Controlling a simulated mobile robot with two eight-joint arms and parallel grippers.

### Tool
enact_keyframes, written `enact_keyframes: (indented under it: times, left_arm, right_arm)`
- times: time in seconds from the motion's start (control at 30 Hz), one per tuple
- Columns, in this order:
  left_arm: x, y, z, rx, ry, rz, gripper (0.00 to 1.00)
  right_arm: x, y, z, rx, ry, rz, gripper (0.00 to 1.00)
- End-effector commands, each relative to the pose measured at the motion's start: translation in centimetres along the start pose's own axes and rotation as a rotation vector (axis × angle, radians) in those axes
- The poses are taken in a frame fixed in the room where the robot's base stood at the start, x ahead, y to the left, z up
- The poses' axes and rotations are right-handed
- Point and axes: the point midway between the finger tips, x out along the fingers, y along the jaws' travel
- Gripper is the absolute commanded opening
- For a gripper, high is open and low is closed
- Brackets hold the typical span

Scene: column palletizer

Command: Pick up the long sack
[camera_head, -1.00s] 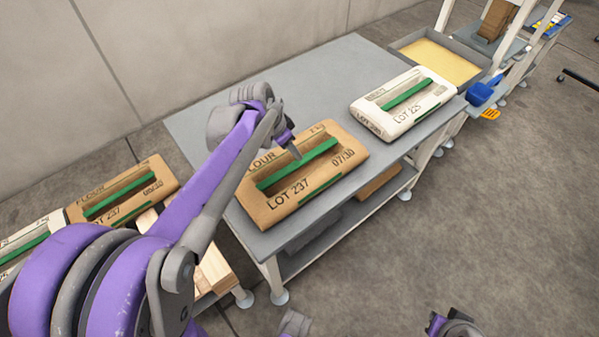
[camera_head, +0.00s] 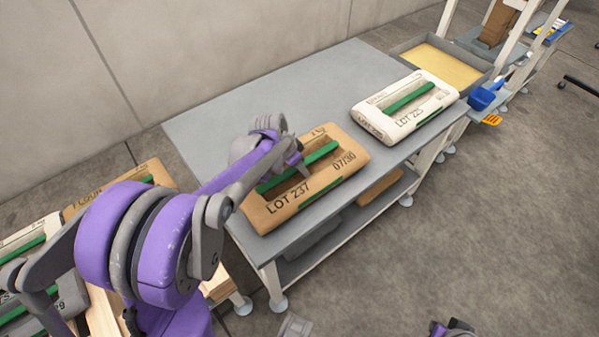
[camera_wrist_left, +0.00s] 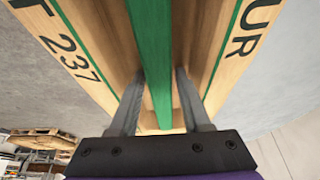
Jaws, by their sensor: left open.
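A long brown flour sack (camera_head: 328,186) marked LOT 237 lies flat on the grey table. A green strip (camera_head: 322,151) runs lengthwise in its sunken middle. My left gripper (camera_head: 303,172) is over the sack, its fingertips down at that middle. In the left wrist view, the open left gripper (camera_wrist_left: 160,75) has one finger on each side of the green strip (camera_wrist_left: 151,45), with gaps between. The brown sack (camera_wrist_left: 108,35) fills the view beyond.
A white sack (camera_head: 372,120) marked LOT 225 lies farther right on the table (camera_head: 260,90). A tray with a yellow bottom (camera_head: 440,62) is beyond it. More sacks, one brown (camera_head: 115,180), lie at lower left. The table's back left is clear.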

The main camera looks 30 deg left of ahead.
Motion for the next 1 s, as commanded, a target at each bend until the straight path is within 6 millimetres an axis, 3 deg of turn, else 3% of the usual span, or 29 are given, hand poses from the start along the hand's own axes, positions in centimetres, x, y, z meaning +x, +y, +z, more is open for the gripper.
enact_keyframes:
  times: [0.07, 0.3, 1.0]
  left_arm:
    - [-0.03, -0.01, 0.0, 0.0, 0.0, 0.0, 0.44]
    - [-0.05, -0.02, 0.0, 0.0, 0.0, 0.0, 0.01]
    - [-0.08, -0.03, -0.01, -0.001, 0.0, 0.0, 0.0]
  right_arm:
    - [-0.01, 0.0, -0.01, 0.0, 0.0, 0.0, 0.0]
    - [-0.01, 0.0, -0.01, 0.0, 0.0, 0.0, 0.0]
    - [-0.02, 0.0, -0.01, 0.0, 0.0, 0.0, 0.0]
